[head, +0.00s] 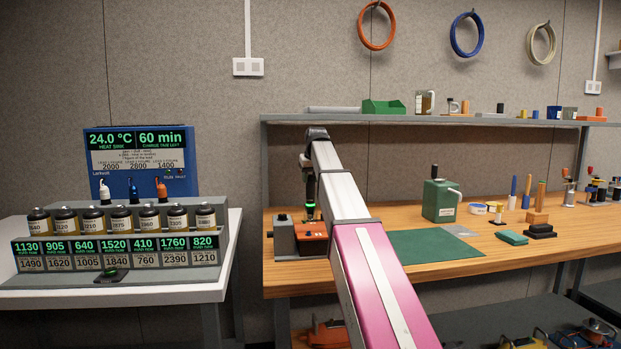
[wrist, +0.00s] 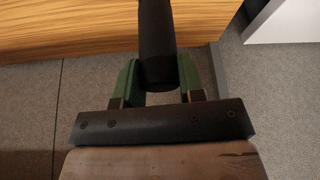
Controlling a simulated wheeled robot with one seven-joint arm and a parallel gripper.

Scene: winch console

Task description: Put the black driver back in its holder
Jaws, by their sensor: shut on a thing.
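My gripper (wrist: 158,82) is shut on the black driver (wrist: 157,38), a dark round shaft between its two green fingers in the wrist view. The driver runs up out of the top of that picture, so its far end is hidden. In the head view my gripper (head: 309,184) hangs from the end of my arm over the left end of the wooden bench, above an orange box (head: 314,240) beside a grey block (head: 284,238). I cannot tell whether the driver touches either one. I cannot pick out its holder for sure.
The wooden bench (head: 480,255) carries a green mat (head: 428,246), a green winch box (head: 440,201) and several tools in stands at the right. A shelf (head: 430,119) runs above it. A white table (head: 130,275) with bottles and displays stands left, across a gap.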

